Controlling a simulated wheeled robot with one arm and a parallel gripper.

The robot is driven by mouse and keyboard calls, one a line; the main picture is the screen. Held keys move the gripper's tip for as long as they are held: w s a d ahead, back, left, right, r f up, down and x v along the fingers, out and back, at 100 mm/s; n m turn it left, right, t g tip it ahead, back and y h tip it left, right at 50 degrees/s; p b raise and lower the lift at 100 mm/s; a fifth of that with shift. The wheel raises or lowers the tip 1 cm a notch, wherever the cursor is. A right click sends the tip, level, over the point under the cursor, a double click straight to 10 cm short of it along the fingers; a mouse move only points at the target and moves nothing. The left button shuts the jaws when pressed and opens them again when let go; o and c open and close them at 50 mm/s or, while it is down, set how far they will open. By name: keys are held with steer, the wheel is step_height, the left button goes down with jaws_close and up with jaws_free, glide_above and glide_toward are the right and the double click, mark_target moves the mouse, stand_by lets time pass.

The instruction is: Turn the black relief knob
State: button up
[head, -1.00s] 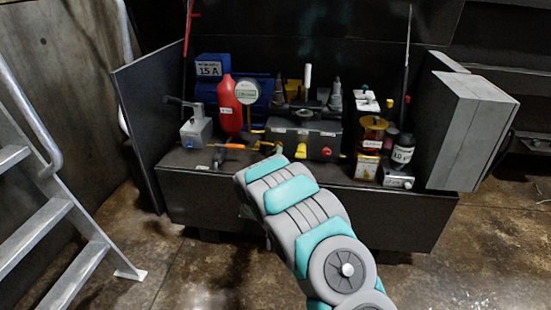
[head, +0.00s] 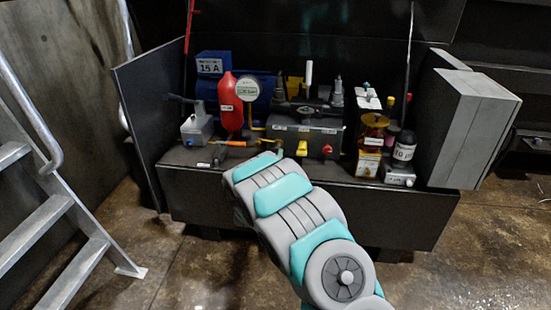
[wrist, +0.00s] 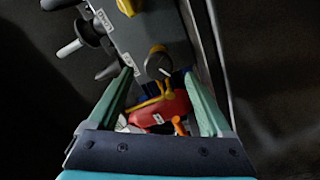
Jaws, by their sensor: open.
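A dark, round, knob-like part (wrist: 158,63) with a thin pale line shows in the wrist view, by the near end of the grey block (wrist: 160,30). It looks like the black relief knob. My gripper (wrist: 158,76) is open, with one fingertip on each side of this part in the picture. I see no contact, and the depth between them is unclear. In the head view the block (head: 318,134) sits mid-bench, and my arm covers its lower left, so the knob and my fingertips cannot be made out there.
A yellow handle (head: 303,148) and a red knob (head: 327,149) are on the block's front. A red bottle-shaped vessel (head: 230,100) and a gauge (head: 247,90) stand left. An orange-handled valve (head: 236,143) lies low at left. Bottles crowd the right. Open floor lies in front.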

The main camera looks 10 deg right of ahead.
steer(key=shift+v, duration=1.8)
steer(key=shift+r, duration=0.1)
steer(key=s+d+r+m+g+y, duration=0.1)
steer(key=s+g, duration=0.5)
steer(key=s, duration=1.3)
steer(key=s+d+r+m+g+y, duration=0.1)
steer(key=s+r+m+g, duration=0.3)
steer(key=s, duration=1.6)
steer(key=s+d+r+m+g+y, duration=0.1)
steer(key=s+r+m+g+y, duration=0.2)
steer(key=s+g, duration=0.6)
steer(key=s+r, duration=0.1)
steer(key=s, duration=1)
steer(key=shift+s+r+y, duration=0.15)
steer(key=shift+s+y, duration=0.1)
steer(key=shift+y, duration=0.05)
